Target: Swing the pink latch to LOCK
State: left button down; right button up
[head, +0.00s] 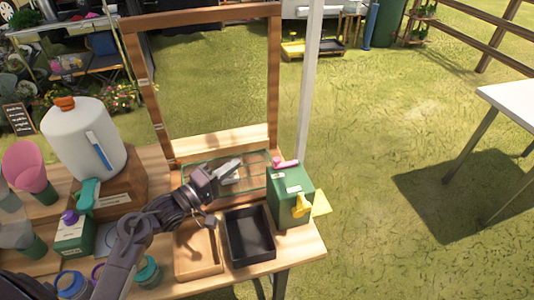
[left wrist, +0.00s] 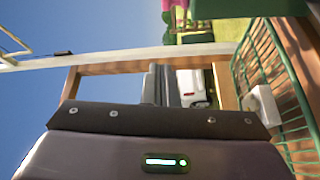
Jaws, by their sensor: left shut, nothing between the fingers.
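The pink latch (head: 286,163) lies on top of a green box (head: 290,200) at the table's right end. In the left wrist view, pink parts (left wrist: 197,38) show next to a green block (left wrist: 225,8) at the top edge; which part is the latch is hard to tell. Any LOCK lettering is too small to read. My left gripper (head: 231,166) is shut and empty, over the green wire rack, left of the latch and apart from it. Its fingers also show in the left wrist view (left wrist: 161,88). My right gripper is not in view.
A yellow handle (head: 302,204) sticks out of the green box's front. A black tray (head: 249,234) and a wooden tray (head: 198,252) lie in front of the wire rack (head: 252,184). A wooden frame (head: 274,80) and a pale post (head: 309,85) stand behind.

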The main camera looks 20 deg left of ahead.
pick_arm(q)
jog(key=f+p+x, duration=0.1)
jog(key=p+x, duration=0.1)
jog(key=x, duration=0.8)
jog(key=s+d+p, duration=0.2)
jog(key=shift+s+d, duration=0.3)
jog(key=shift+d, duration=0.05)
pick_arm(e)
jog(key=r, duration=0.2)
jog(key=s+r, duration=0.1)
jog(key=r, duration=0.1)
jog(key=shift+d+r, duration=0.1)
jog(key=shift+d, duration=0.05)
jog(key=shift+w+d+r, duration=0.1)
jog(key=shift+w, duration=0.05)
